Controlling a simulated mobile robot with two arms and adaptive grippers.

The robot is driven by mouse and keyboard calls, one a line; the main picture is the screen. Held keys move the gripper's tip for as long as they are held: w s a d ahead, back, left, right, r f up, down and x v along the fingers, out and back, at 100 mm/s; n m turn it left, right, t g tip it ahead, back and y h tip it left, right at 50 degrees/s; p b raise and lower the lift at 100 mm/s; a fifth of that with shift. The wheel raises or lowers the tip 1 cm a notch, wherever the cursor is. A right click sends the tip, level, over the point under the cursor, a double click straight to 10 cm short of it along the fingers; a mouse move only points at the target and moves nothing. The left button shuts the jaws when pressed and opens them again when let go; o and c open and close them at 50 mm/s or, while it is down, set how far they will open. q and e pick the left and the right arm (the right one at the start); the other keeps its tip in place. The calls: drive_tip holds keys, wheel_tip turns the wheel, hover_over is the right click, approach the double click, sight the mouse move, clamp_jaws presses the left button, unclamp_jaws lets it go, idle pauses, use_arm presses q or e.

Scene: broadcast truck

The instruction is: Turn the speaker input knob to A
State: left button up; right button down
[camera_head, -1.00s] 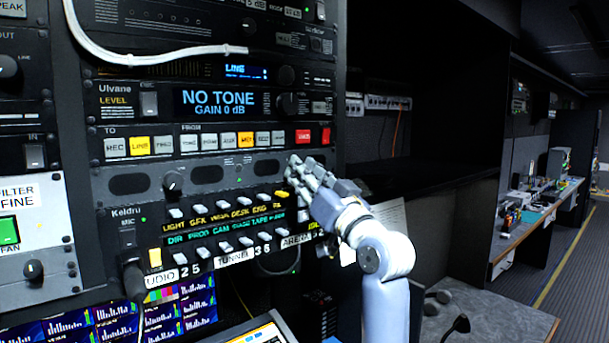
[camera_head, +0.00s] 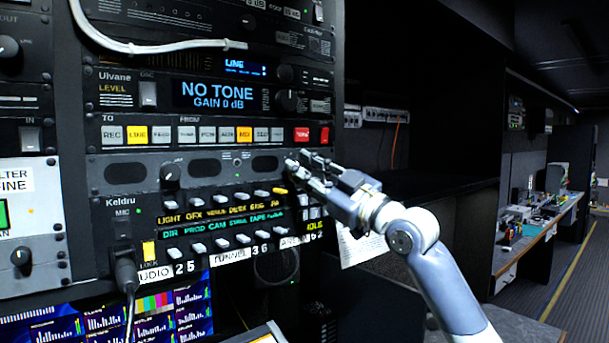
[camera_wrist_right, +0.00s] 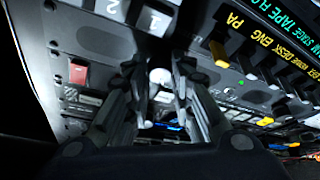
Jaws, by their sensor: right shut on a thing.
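The dark speaker panel (camera_head: 236,163) with its oval grilles runs across the rack below the row of FROM buttons. My right gripper (camera_head: 296,164) is at the panel's right end, its fingers shut on a small knob. In the right wrist view a pale, round knob end (camera_wrist_right: 160,77) shows between the two fingers (camera_wrist_right: 158,90). The fingers hide most of the knob, so its pointer and any A marking cannot be read. Another knob (camera_head: 170,173) with a white mark sits at the left of the same panel, apart from the gripper. My left gripper is not in view.
Below is the Keldru panel with several toggle switches (camera_head: 229,204) and a plugged-in microphone cable (camera_head: 125,272). Lit red buttons (camera_head: 302,134) are just above the gripper. A white cable (camera_head: 150,50) hangs across the upper rack. Open room lies right of the rack.

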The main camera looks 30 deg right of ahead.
drive_tip(key=shift+n+g+y, duration=0.3)
drive_tip(key=shift+n, duration=0.6)
drive_tip(key=c, duration=1.4)
unclamp_jaws()
drive_tip(key=shift+s+r, duration=0.1)
drive_tip(key=v, duration=1.2)
